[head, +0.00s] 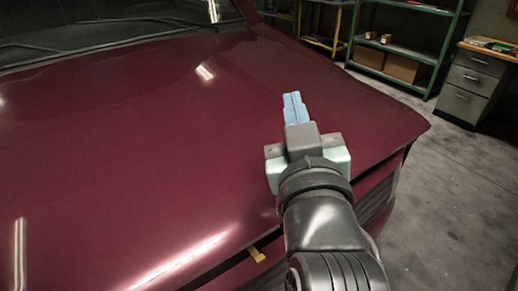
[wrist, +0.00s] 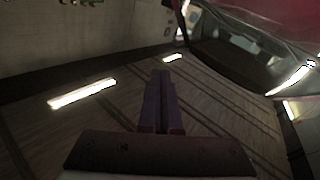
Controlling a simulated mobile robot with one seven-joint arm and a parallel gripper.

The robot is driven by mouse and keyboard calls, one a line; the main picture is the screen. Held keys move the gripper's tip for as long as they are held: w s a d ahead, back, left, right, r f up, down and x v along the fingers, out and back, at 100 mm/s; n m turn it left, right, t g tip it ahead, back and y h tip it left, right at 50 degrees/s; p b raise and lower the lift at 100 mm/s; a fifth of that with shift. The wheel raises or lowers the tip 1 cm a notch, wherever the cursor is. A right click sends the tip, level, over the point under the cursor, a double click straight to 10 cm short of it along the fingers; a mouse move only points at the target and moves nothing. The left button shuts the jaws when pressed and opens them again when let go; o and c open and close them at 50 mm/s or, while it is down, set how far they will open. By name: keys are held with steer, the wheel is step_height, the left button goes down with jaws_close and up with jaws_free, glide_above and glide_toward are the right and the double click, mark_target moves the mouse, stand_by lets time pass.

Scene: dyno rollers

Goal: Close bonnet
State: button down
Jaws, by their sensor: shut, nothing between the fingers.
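The dark red bonnet (head: 130,130) of a car fills most of the head view. A dark gap shows under its front edge, above the grille (head: 377,203), so it looks slightly raised. A small yellow tab (head: 257,254) sticks out at that front edge. My gripper (head: 293,97) reaches over the front right part of the bonnet, its blue fingers shut and empty. I cannot tell whether it touches the bonnet. In the wrist view the shut fingers (wrist: 161,76) point up the picture over a dim surface with bright light streaks.
Green shelves (head: 400,50) with cardboard boxes (head: 404,68) stand at the back right. A grey drawer cabinet (head: 472,85) stands beside them. The concrete floor (head: 450,190) right of the car is clear. The windscreen and wipers (head: 130,20) are at the top left.

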steer(key=s+f+n+g+y+p, duration=0.25)
steer(key=s+g+p, duration=0.35)
steer(key=p, duration=0.9)
steer(key=s+f+n+g+y+p, duration=0.1)
steer(key=s+n+g+y+p, duration=0.3)
steer(key=p, duration=1.1)
steer(key=m+g+h+p, duration=0.1)
steer(key=m+h+p, duration=0.1)
steer(key=m, duration=0.1)
glide_above(248, 211)
steer(key=s+d, duration=0.2)
steer(key=s, duration=0.1)
step_height(248, 211, down, 7)
steer(key=shift+n+y, duration=0.25)
steer(key=shift+w+f+p, duration=0.15)
steer(key=shift+f+p, duration=0.05)
steer(key=shift+f, duration=0.9)
steer(key=shift+w+f+p, duration=0.1)
steer(key=shift+f+p, duration=0.05)
steer(key=shift+f, duration=0.9)
